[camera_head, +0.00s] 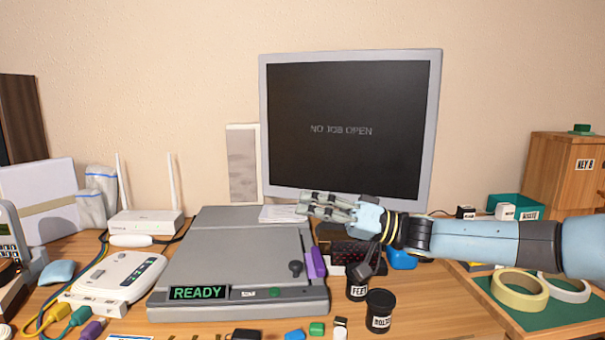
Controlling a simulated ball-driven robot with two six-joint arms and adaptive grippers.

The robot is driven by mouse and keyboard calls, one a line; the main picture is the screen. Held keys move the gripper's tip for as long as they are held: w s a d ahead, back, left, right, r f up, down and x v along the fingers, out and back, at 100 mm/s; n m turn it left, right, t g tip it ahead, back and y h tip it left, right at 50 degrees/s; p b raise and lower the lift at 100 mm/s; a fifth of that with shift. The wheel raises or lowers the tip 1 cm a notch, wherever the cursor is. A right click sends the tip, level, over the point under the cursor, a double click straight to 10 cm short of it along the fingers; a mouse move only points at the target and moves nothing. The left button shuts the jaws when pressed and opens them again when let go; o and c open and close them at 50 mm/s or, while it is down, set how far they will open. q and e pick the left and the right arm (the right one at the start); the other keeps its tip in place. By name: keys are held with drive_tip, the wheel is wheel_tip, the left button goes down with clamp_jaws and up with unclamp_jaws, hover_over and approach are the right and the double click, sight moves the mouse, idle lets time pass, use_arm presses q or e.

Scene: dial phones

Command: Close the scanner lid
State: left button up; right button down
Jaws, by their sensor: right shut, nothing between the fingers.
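The grey scanner (160,304) sits on the desk left of centre, with a green READY display on its front edge. Its grey lid (235,260) appears to lie flat over the body; I cannot make out a gap under it. A dark round knob (295,268) stands near its right front corner. My right gripper (303,203) reaches in from the right, shut and empty, with its fingers pointing left. It is above the scanner's back right area, in front of the monitor; I cannot tell whether it touches anything. My left gripper is out of view.
A monitor (350,125) reading NO JOB OPEN stands behind. A purple object (315,264) is against the scanner's right side. Black cups (380,312) stand front right, and a green tray with tape rolls (519,292) is farther right. A white router (145,222) is back left.

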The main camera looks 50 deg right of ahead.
drive_tip(key=v, duration=1.1)
drive_tip(key=shift+s, duration=0.1)
